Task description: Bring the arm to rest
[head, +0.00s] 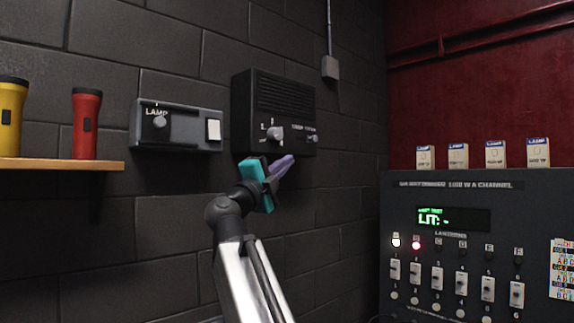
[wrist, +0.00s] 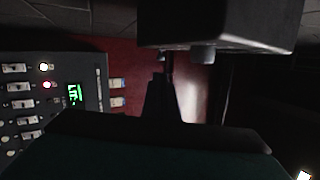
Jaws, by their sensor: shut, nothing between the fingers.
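My arm rises from the bottom of the head view. My gripper (head: 284,164), teal at its base with purple fingers, is raised in front of the dark block wall. It points up and right, just below the black wall box (head: 285,92) with a grille and knobs. The fingers are together with nothing between them. I cannot tell whether they touch the box. In the wrist view a dark box (wrist: 220,25) fills the upper right, close to my gripper (wrist: 170,85), whose fingers are dark there.
A grey lamp switch box (head: 178,128) is on the wall to the left. A shelf (head: 60,164) holds a yellow and a red torch (head: 87,125). At right, a control panel (head: 465,240) has several sliders, two lit lamps and a green display; several small boxes (head: 496,154) stand on top.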

